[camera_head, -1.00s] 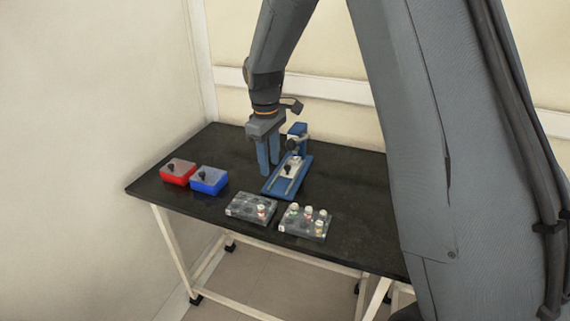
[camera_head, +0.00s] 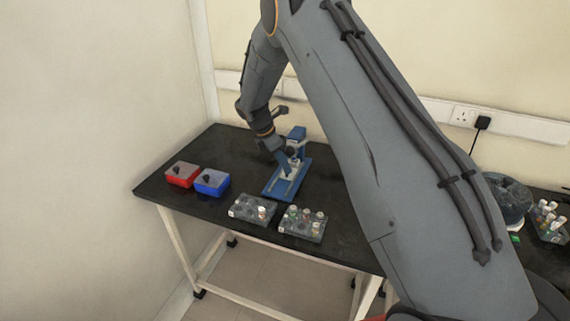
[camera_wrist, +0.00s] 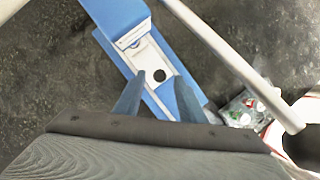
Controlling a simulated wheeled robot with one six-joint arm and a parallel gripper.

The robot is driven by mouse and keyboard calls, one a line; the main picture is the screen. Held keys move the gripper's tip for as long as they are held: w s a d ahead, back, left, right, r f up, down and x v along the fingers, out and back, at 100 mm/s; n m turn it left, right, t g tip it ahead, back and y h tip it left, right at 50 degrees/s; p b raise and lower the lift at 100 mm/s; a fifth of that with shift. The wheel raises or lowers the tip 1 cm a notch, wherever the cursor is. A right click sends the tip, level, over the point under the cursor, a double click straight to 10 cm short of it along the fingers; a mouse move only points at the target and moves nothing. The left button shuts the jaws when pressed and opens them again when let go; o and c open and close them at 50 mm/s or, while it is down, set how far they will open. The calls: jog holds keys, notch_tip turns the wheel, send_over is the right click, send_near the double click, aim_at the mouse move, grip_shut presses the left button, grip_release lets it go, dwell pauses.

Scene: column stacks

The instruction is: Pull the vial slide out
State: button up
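The blue vial device (camera_head: 274,190) stands on the black table, with a blue upright block at its back end. Its pale vial slide (camera_wrist: 148,56) lies along the middle of the base and carries a round black knob (camera_wrist: 160,75). My gripper (camera_wrist: 160,80) points down over the slide, its two blue fingertips apart on either side of the knob. I see a gap between each fingertip and the knob; how far down the fingers reach is unclear. In the head view my gripper (camera_head: 284,166) hides part of the slide and the knob.
A red box (camera_head: 183,180) and a blue box (camera_head: 211,188) with lids stand to the left. Two clear vial racks (camera_head: 240,209) stand near the front edge, the right one (camera_head: 288,228) holding several vials. More vials and a dark round machine (camera_head: 508,197) are at far right.

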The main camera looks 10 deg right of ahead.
jog(key=shift+x, duration=1)
